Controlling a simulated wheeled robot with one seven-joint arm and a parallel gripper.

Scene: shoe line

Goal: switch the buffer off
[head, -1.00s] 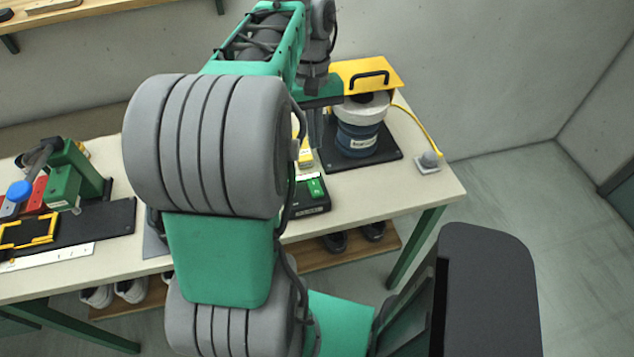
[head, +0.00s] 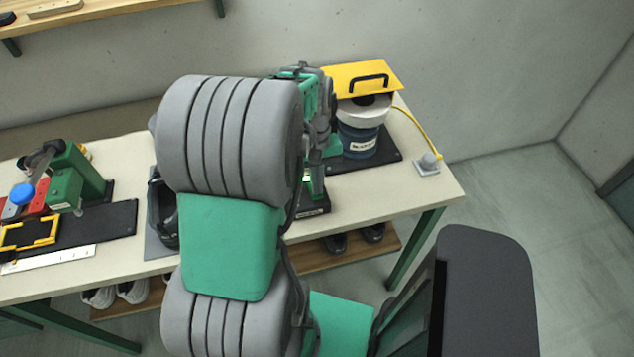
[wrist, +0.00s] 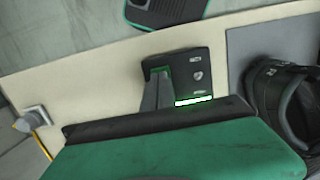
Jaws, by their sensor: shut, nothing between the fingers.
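The buffer (head: 357,140) stands at the right end of the bench, a blue drum with a pale wheel under a yellow guard (head: 350,78) with a black handle. Its black switch box (head: 314,211) is at the bench's front edge, mostly hidden behind my arm in the head view. In the wrist view the box (wrist: 196,72) shows small pale icons and a bright white strip with green edges. My gripper (wrist: 157,82) is shut and empty, its fingers over the left part of the box. I cannot tell whether they touch it. The switch button is hidden.
A dark shoe (wrist: 278,95) lies on a grey mat (wrist: 240,50) beside the box. A yellow cable runs from the buffer to a grey socket block (head: 427,165). A green press (head: 70,180) stands at the left. Shoes sit on the shelf below.

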